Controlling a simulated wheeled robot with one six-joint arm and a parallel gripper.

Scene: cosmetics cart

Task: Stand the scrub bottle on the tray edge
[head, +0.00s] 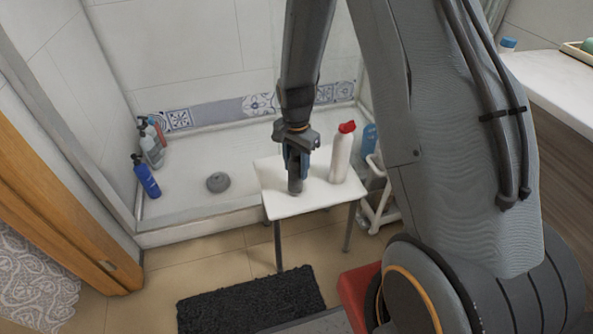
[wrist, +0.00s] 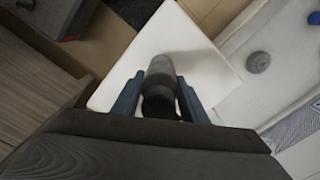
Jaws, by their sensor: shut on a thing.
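My gripper (head: 297,160) is over the small white table (head: 276,205), its jaws closed around a grey cylindrical bottle (head: 295,184). In the wrist view the same bottle (wrist: 160,70) sits between the two blue-grey fingers of my gripper (wrist: 158,92), over the white tabletop (wrist: 210,75). Its label cannot be read, so I cannot tell for sure that it is the scrub bottle. I cannot tell whether its base touches the tabletop. A tray (head: 577,52) shows partly on the counter at the far right.
A white bottle with a red cap (head: 341,155) stands on the table, right of my gripper. A white cart (head: 378,205) is beside the table. Several bottles (head: 147,176) stand in the shower tray at left. A blue-capped item (head: 507,45) is on the counter (head: 550,85).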

